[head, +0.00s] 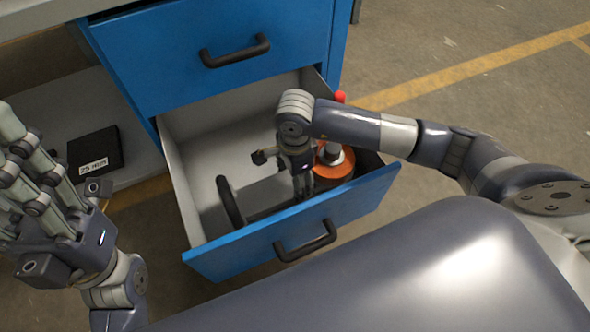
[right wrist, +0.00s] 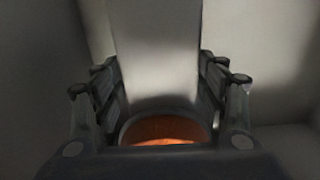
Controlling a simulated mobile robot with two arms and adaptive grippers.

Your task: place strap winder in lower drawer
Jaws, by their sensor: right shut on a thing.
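The strap winder (head: 333,167) shows as an orange disc with a pale hub and a red knob. It is inside the open lower drawer (head: 222,250), at its right side. A black wheel and a dark bar beside it may be part of it; I cannot tell. My right gripper (head: 300,185) points down into the drawer and is shut on the winder, hiding part of it. In the right wrist view the winder's orange disc (right wrist: 165,133) with a dark rim lies between the fingers. My left gripper (head: 30,170) is open and empty at the far left, outside the drawer.
The shut upper drawer (head: 160,70) of the blue cabinet is just above and behind the open one. A black box (head: 95,150) lies on a grey shelf to the left.

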